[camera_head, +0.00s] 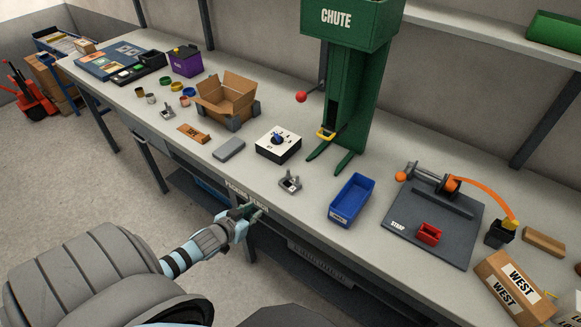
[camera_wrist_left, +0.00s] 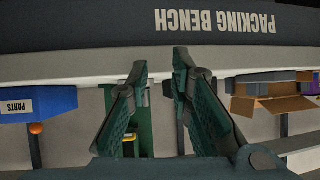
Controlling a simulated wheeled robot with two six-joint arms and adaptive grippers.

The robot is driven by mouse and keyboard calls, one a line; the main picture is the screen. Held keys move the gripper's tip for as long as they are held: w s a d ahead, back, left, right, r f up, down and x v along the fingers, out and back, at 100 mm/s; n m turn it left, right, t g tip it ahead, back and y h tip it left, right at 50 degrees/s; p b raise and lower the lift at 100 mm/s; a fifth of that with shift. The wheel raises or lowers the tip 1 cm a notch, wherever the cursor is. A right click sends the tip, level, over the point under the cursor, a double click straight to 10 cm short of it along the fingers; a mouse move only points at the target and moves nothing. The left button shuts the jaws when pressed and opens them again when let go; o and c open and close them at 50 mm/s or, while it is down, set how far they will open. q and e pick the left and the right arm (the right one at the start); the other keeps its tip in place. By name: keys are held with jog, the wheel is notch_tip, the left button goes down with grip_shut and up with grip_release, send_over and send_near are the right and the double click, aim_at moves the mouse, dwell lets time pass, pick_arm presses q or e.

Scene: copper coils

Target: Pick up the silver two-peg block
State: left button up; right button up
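A small grey metal block with upright pegs (camera_head: 290,182) stands near the bench's front edge, right of the white dial box. A similar small grey piece (camera_head: 167,112) stands farther left on the bench; its pegs are too small to count. My left gripper (camera_head: 252,212) is in front of the bench edge, by the "PACKING BENCH" lettering, left of and nearer than the first block. In the left wrist view, its two green fingers (camera_wrist_left: 160,66) are apart with nothing between them. Neither block can be made out there. My right gripper is not in view.
A white dial box (camera_head: 278,143), a flat grey block (camera_head: 229,149) and a blue parts bin (camera_head: 351,199) surround the nearer block. The green chute (camera_head: 345,90) rises behind. An open carton (camera_head: 228,97) is left; a dark strap board (camera_head: 432,228) is right.

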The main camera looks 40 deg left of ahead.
pick_arm(q)
jog(key=t, duration=0.2)
send_near(288, 171)
jog(key=w+f+b, duration=0.1)
jog(key=b, duration=0.2)
jog(key=w+a+f+h+b, duration=0.1)
jog(key=b, duration=0.3)
jog(key=shift+f, duration=0.25)
jog(key=b+x, duration=0.1)
jog(key=x, duration=0.1)
jog(key=b+x, duration=0.1)
jog(key=x, duration=0.2)
jog(key=r+b+x, duration=0.1)
jog(key=b+x, duration=0.1)
jog(key=shift+w+f, duration=0.15)
jog(key=shift+w, duration=0.55)
grip_shut()
